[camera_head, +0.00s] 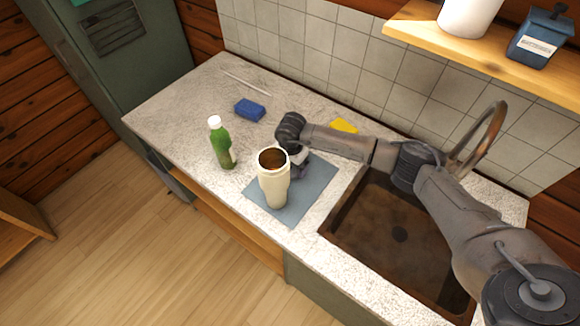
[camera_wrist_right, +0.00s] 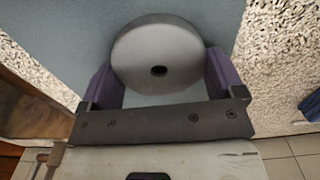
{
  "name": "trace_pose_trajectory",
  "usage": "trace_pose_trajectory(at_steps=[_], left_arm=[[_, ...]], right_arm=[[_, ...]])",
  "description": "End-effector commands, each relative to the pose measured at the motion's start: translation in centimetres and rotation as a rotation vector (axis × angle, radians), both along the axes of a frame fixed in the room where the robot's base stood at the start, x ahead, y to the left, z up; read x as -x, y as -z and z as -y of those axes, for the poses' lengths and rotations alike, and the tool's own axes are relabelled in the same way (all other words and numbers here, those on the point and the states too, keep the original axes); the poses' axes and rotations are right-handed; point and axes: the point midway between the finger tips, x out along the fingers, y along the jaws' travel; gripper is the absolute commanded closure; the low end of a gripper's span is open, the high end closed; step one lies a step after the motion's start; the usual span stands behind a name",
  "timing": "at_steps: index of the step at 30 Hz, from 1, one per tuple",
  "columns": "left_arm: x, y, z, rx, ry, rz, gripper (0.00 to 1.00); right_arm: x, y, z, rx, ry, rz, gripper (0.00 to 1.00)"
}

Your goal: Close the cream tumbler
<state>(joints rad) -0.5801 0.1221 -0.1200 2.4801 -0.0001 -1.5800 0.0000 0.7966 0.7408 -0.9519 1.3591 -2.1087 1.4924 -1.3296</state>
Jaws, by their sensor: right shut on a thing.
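The cream tumbler (camera_head: 273,182) stands upright on a blue-grey mat (camera_head: 309,190) on the counter. Its top is open and its inside looks brown. My right gripper (camera_head: 298,170) is just behind and to the right of the tumbler, low over the mat and partly hidden by it. My left gripper is not in view.
A green bottle (camera_head: 221,146) with a white cap stands left of the tumbler. A blue sponge (camera_head: 250,110) and a yellow item (camera_head: 344,126) lie farther back. A brown sink (camera_head: 385,261) with a curved faucet (camera_head: 488,134) is at the right. The counter's left part is mostly free.

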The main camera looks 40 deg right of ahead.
Motion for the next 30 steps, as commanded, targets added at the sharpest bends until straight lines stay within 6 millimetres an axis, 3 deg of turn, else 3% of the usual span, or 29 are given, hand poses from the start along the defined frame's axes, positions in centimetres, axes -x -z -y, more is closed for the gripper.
trace_pose_trajectory(at_steps=[8, 14, 30], left_arm=[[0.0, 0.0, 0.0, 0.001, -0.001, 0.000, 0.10], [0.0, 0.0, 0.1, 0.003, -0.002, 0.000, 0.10], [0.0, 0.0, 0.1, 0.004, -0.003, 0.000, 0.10]], right_arm=[[0.0, -0.1, 0.0, 0.000, 0.000, 0.001, 0.35], [-0.1, -1.4, 0.1, 0.000, 0.001, 0.002, 0.35], [-0.1, -10.1, 0.0, 0.000, 0.000, 0.003, 0.35]])
